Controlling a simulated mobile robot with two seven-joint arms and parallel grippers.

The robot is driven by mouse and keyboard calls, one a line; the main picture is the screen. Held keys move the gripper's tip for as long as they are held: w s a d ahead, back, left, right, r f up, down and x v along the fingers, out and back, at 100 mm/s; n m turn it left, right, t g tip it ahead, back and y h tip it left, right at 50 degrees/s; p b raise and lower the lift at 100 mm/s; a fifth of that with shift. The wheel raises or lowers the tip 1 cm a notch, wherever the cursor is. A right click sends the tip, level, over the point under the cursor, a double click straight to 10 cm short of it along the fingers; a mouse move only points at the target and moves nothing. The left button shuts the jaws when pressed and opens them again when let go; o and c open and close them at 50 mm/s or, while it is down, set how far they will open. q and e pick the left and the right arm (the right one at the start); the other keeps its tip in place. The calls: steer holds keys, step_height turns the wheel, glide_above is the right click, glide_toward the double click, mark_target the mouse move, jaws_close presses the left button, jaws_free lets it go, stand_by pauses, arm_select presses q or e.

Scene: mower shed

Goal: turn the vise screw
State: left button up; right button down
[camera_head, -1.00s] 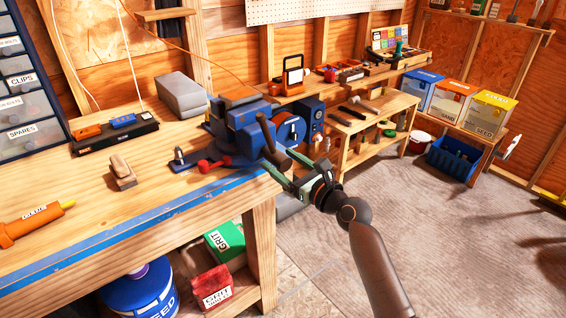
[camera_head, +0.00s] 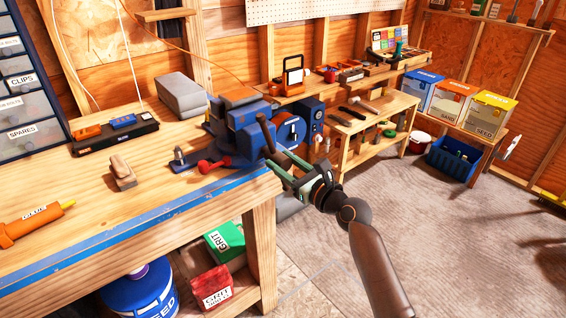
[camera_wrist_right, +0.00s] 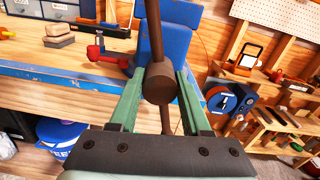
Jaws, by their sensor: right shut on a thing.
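The blue vise (camera_head: 240,128) stands at the right front corner of the wooden bench. Its dark brown screw handle, a thin bar (camera_head: 266,134), sticks out in front of it. In the right wrist view, the round brown screw head (camera_wrist_right: 159,84) lies between the two green fingers, with the bar (camera_wrist_right: 153,30) running nearly upright through it. My right gripper (camera_head: 284,168) is shut on the screw; it also shows in the right wrist view (camera_wrist_right: 158,100). The exact contact is partly hidden in the head view. My left gripper is not in view.
A red-knobbed tool (camera_head: 207,165) and a wooden block (camera_head: 122,174) lie on the bench left of the vise. A low shelf (camera_head: 354,128) is further back. The floor at right is open.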

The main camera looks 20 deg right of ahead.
steer(key=shift+n, duration=0.3)
steer(key=shift+r+n+p, duration=0.1)
steer(key=shift+n+p, duration=0.4)
steer(key=shift+n, duration=0.4)
steer(key=n, duration=0.2)
steer(key=shift+n, duration=0.4)
steer(key=n, duration=0.6)
steer(key=shift+p, duration=0.4)
steer(key=n, duration=0.7)
steer(key=shift+r+n, duration=0.1)
steer(key=shift+n, duration=0.2)
steer(key=n, duration=0.6)
steer(key=shift+p, duration=0.4)
steer(key=shift+n, duration=0.3)
